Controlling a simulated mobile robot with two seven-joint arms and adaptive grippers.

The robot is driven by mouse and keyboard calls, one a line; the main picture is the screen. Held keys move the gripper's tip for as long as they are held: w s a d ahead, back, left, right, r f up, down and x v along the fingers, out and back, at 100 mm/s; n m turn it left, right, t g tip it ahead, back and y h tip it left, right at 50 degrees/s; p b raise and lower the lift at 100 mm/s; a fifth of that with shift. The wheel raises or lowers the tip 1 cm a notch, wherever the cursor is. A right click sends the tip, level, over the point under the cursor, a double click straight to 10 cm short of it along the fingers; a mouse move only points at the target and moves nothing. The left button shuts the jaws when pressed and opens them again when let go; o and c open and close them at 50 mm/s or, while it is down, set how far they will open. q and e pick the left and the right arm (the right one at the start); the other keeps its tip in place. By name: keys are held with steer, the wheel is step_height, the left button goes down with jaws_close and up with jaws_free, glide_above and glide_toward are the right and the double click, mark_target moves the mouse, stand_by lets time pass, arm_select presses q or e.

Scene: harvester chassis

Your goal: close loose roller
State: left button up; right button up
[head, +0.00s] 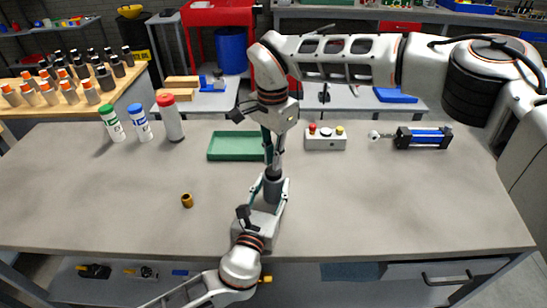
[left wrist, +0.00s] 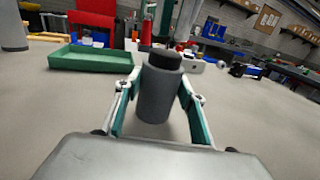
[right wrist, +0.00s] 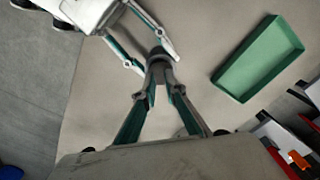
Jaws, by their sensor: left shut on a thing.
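The grey upright cylinder (head: 273,190) with a black top stands out near the middle of the table; I take it for the roller. My left gripper (left wrist: 160,100) is shut on its sides, and the black top (left wrist: 164,59) sticks up above the fingers. My right gripper (head: 274,160) points down from above, its fingertips at the black top. In the right wrist view its fingers (right wrist: 158,80) come close together around the dark top (right wrist: 158,52); I cannot tell whether they grip it.
A green tray (head: 232,146) lies behind. A brass-coloured ring (head: 187,201) lies left of the cylinder. Bottles (head: 170,118) stand at the back left. A button box (head: 325,138) and a blue-black cylinder unit (head: 424,138) sit at the back right. The table's front left and right are clear.

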steer(key=shift+f, duration=0.9)
steer(key=shift+r, duration=0.1)
steer(key=shift+r, duration=1.95)
steer(key=o, duration=0.6)
steer(key=shift+r, duration=0.1)
arm_select(q)
steer(key=shift+f, duration=0.1)
arm_select(e)
step_height(320, 180, up, 12)
steer(key=shift+f, duration=0.1)
arm_select(q)
steer(key=o, duration=1.7)
